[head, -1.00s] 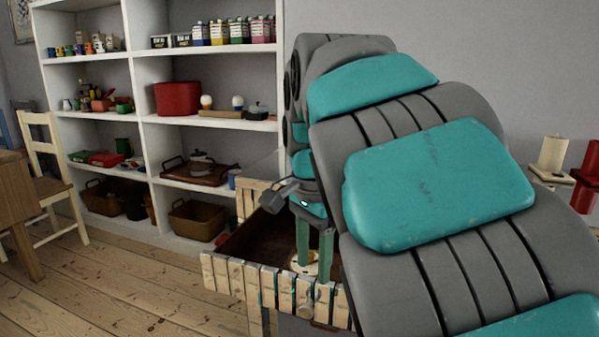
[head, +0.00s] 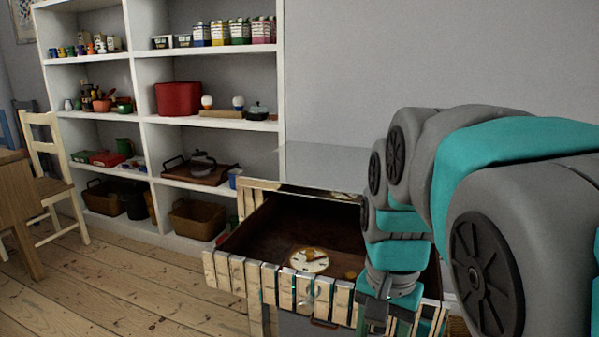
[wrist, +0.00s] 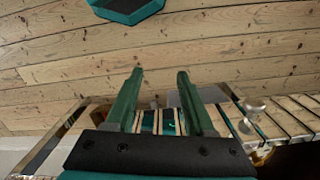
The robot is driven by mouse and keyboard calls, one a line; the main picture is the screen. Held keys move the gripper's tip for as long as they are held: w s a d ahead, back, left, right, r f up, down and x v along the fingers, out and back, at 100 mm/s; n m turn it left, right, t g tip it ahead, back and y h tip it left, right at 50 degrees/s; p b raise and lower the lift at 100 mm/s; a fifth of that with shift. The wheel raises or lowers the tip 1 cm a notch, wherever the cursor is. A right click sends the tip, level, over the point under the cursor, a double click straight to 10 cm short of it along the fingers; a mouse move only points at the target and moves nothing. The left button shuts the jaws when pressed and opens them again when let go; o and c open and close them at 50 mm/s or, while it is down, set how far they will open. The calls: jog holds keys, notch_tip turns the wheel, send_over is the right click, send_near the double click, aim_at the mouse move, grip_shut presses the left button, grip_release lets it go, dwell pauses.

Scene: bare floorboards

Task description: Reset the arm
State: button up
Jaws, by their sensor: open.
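My gripper (wrist: 160,90) shows in the wrist view with its two green fingers apart and nothing between them. It points down over the slatted front (wrist: 150,122) of an open drawer, with floorboards beyond. In the head view my arm comes in from the right and bends down in front of the drawer's right side; the fingers are not clearly visible there. The open drawer (head: 262,232) has a dark brown inside. A round pale disc (head: 310,260) with a small orange-brown thing on it lies in the drawer, apart from my gripper.
The cabinet's grey top (head: 330,166) is bare. A white shelf unit (head: 139,120) with pots, tins and baskets stands behind at left. A cream chair (head: 50,175) and a wooden table (head: 15,210) are at far left. The floor (head: 120,285) between is clear.

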jog(key=s+d+f+n+g, duration=0.1)
jog(key=s+d+f+n, duration=0.2)
jog(key=s+f+n, duration=0.3)
jog(key=s+f, duration=0.5)
jog(key=s, duration=0.3)
jog(key=shift+s+d+n, duration=0.15)
jog(key=shift+s+n, duration=0.05)
jog(key=shift+n, duration=0.1)
dwell(1.5)
